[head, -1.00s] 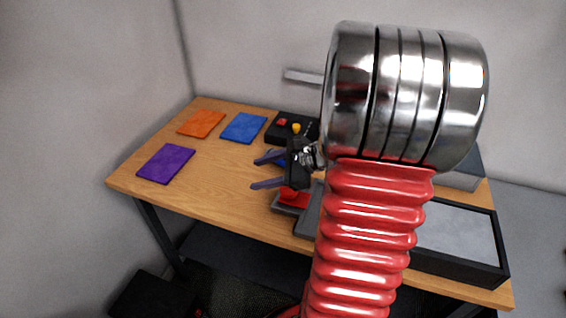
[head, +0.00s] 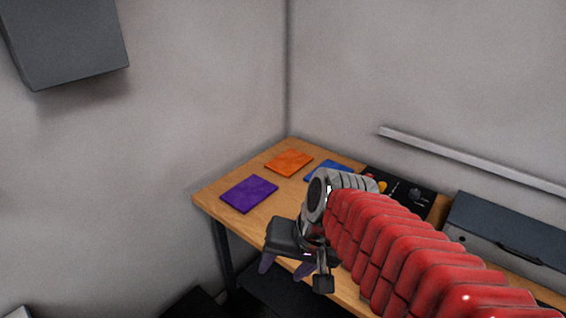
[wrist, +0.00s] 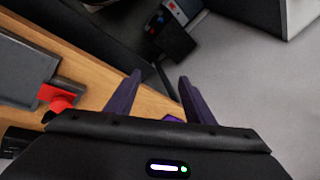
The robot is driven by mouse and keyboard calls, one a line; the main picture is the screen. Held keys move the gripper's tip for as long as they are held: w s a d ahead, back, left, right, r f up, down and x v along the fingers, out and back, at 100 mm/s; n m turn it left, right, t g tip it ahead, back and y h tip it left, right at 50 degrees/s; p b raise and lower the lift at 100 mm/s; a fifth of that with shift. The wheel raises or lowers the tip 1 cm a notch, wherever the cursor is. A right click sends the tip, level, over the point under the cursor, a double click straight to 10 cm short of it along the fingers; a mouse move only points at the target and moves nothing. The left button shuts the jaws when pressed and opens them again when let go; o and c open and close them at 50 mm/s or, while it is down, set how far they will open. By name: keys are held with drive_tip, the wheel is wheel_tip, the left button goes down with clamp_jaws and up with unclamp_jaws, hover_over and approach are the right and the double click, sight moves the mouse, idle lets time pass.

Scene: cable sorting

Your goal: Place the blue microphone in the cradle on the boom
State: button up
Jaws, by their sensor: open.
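My gripper (head: 285,266) is open and empty, pointing down at the front edge of the wooden table in the head view. In the wrist view its two purple fingers (wrist: 160,78) are spread, with the table edge and floor beyond them. I cannot make out the blue microphone, the boom or its cradle in either current view; my arm hides part of the table. A red part (wrist: 60,97) beside a grey tray-like piece (wrist: 22,68) lies on the table at the left of the wrist view; I cannot tell what it belongs to.
Purple (head: 249,194), orange (head: 289,162) and partly hidden blue (head: 325,172) mats lie on the table (head: 290,202). A black panel with knobs (head: 415,194) and a grey case (head: 510,236) stand right. A dark box with coloured marks (wrist: 172,38) is below the table.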

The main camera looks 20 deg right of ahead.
drive_tip(key=shift+s+a+r+n+t+h, duration=0.15)
drive_tip(key=shift+s+r+n+t+h, duration=0.25)
drive_tip(key=shift+n, duration=0.55)
drive_tip(key=shift+s+a+r+n+t+h, duration=0.15)
drive_tip(key=shift+s+a+r+n+h, duration=0.1)
drive_tip(key=shift+s+r+n, duration=0.45)
drive_tip(key=shift+s+a+r+n+t+h, duration=0.1)
drive_tip(key=shift+s+r+n+t+h, duration=0.2)
drive_tip(key=shift+r+n, duration=0.6)
drive_tip(key=shift+f+n, duration=0.25)
drive_tip(key=shift+f, duration=0.05)
drive_tip(key=shift+c, duration=0.2)
